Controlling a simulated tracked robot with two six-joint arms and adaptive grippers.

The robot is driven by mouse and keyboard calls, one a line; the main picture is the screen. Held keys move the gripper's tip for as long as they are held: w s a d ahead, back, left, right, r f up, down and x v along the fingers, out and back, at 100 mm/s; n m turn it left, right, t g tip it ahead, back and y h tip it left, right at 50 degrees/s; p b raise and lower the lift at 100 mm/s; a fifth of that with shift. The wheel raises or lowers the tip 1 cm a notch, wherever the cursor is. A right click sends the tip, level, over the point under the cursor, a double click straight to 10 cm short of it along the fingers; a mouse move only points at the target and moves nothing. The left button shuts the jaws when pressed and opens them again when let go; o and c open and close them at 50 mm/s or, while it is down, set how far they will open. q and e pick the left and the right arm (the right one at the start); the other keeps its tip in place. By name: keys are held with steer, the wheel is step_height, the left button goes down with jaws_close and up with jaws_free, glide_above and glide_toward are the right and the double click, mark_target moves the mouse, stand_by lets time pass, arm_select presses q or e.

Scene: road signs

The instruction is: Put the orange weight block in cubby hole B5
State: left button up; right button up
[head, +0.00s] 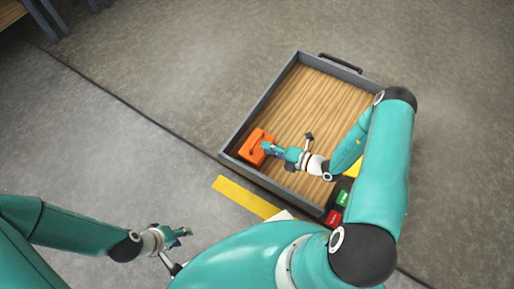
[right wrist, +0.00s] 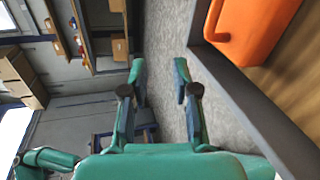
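The orange weight block (head: 257,146) lies in the left corner of a grey-walled tray with a wood floor (head: 318,100). It has a raised handle, and part of it shows at the upper right of the right wrist view (right wrist: 262,25). My right gripper (head: 268,148) is at the block's right side in the head view. In the right wrist view its fingers (right wrist: 160,75) are apart, with grey floor between them and the block off to their right. My left gripper (head: 186,233) is away from the tray at the lower left, its fingers apart and empty. Cubby hole B5 cannot be made out.
The tray's grey wall (right wrist: 245,90) runs close beside the block. Green (head: 342,198) and red (head: 333,217) blocks sit in the tray's near corner. A yellow strip (head: 243,197) lies outside the tray. Shelves with boxes (right wrist: 120,48) stand in the background.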

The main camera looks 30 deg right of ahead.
steer(key=s+d+f+m+h, duration=0.3)
steer(key=s+d+f, duration=0.2)
steer(key=d, duration=0.1)
steer(key=b, duration=0.3)
glide_toward(257, 139)
steer(key=w+f, duration=0.1)
steer(key=w+a+f, duration=0.1)
steer(key=w+f, duration=0.1)
steer(key=w, duration=0.1)
steer(key=shift+a+f, duration=0.1)
steer(key=shift+a, duration=0.25)
steer(key=b+x, duration=0.2)
steer(key=x, duration=0.2)
steer(key=shift+w+a, duration=0.1)
steer(key=shift+w, duration=0.1)
steer(key=shift+w+a, duration=0.15)
steer(key=shift+w, duration=0.25)
jaws_close()
